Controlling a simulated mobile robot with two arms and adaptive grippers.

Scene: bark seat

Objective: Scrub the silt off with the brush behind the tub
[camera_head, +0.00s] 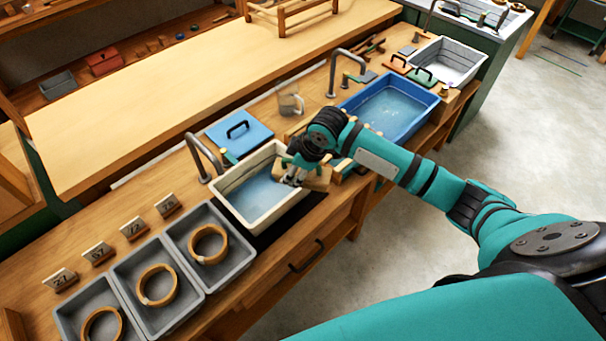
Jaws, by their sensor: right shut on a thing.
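A cream tub (226,207) with water stands on the wooden bench. A blue tub (431,99) with water stands farther right. My right gripper (294,177) is over the cream tub's right end, pointing down. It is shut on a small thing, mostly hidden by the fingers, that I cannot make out. A tan wooden block (319,180) shows right beside the fingers; I cannot tell whether they touch it. A small green-ended piece (229,157) lies behind the cream tub, and a similar one (348,79) behind the blue tub. I cannot tell whether either is a brush. My left gripper is out of view.
Three grey trays with wooden rings (208,245) stand at front left, with number cards (99,253) behind. A blue lid (256,134), a clear jug (290,104) and taps (333,75) stand behind the tubs. A white basin (461,65) is at the far right.

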